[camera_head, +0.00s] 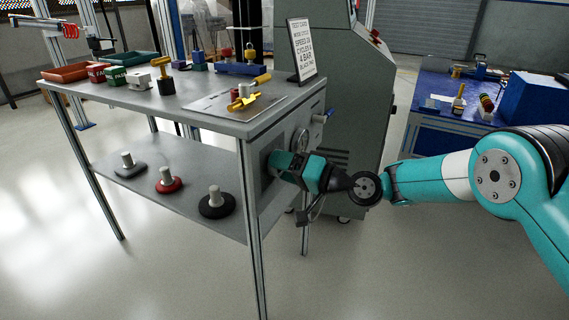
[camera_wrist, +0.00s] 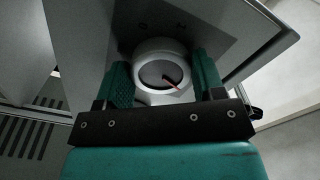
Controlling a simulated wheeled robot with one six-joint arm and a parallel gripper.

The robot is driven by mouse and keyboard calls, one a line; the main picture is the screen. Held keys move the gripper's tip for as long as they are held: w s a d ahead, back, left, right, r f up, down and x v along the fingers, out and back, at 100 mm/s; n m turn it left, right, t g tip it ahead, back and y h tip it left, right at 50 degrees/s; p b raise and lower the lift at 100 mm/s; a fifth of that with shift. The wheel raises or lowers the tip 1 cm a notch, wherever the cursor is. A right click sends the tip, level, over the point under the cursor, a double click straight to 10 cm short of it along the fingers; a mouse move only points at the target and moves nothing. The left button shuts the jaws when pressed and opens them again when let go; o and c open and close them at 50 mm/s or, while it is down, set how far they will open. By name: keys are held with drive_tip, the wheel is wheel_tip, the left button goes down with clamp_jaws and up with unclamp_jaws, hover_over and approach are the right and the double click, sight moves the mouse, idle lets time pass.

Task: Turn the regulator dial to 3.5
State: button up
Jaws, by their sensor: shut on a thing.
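The regulator dial (camera_wrist: 150,50) is a round, pale knob with a darker grey face and a red pointer line, in the middle of the wrist view. The pointer slants toward the lower right of that view. My gripper (camera_wrist: 163,78) is shut on the dial, with one green finger on each side. In the head view my gripper (camera_head: 276,163) reaches the side panel of the grey table, and the dial is hidden there. Some marks show on the panel above the dial in the wrist view, but I cannot read a scale value.
A grey cabinet (camera_head: 352,90) stands close behind. Open floor lies in front.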

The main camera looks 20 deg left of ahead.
idle(0.4)
drive_tip(key=o, duration=0.9)
drive_tip(key=shift+d, duration=0.1)
drive_tip(key=d, duration=0.5)
drive_tip(key=s+d+b, duration=0.1)
drive_tip(key=d, duration=0.5)
drive_tip(key=d+b, duration=0.1)
drive_tip(key=d, duration=0.5)
drive_tip(key=shift+s+d, duration=0.1)
drive_tip(key=shift+s, duration=0.1)
